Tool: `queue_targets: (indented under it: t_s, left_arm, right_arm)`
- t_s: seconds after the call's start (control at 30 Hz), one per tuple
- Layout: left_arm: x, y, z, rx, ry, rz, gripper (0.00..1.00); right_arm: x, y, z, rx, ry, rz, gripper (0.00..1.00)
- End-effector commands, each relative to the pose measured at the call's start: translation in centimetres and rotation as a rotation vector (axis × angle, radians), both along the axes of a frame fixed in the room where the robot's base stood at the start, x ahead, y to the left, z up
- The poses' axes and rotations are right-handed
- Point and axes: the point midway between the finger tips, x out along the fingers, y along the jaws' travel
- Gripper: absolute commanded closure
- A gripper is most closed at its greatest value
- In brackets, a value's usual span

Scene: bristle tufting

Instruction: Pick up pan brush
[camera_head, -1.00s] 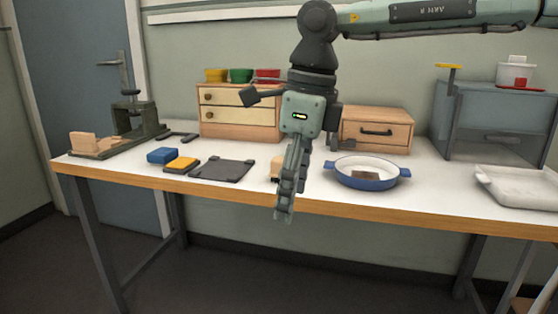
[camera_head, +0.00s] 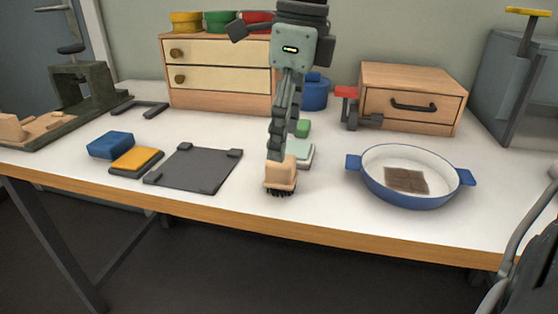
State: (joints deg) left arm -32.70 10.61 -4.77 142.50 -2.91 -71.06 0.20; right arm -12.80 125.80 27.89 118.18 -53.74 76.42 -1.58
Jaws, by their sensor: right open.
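The pan brush (camera_head: 280,178), a small light wooden block with dark bristles underneath, stands near the table's front edge, between the dark flat plate and the blue pan. My right gripper (camera_head: 278,155) points down with its fingertips at the top of the brush and overlaps it in the picture. The fingers are seen edge-on, one nearly behind the other, and the jaws are open. I cannot tell whether they touch the brush or stand around it. My left gripper is not in view.
The blue pan (camera_head: 372,188) with a brown patch inside stands to the right. A dark plate (camera_head: 194,169), a yellow-topped block (camera_head: 136,158) and a blue block (camera_head: 110,145) lie left. A pale green-white item (camera_head: 304,151) sits just behind the brush. Drawer boxes stand behind.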

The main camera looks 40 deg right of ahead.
Motion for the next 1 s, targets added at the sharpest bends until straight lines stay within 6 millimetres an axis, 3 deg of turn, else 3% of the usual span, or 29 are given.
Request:
queue_targets:
  t_s: [0.6, 0.9, 1.0]
  left_arm:
    - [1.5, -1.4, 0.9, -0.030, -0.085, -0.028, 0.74]
    - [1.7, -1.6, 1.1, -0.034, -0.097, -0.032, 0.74]
    - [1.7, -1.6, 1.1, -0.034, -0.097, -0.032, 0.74]
  right_arm:
    - [0.6, 0.1, -7.2, 0.001, 0.003, 0.000, 0.31]
    - [0.7, 0.2, -7.8, 0.001, -0.001, -0.001, 0.31]
    - [0.7, 0.2, -7.8, 0.001, -0.001, -0.001, 0.41]
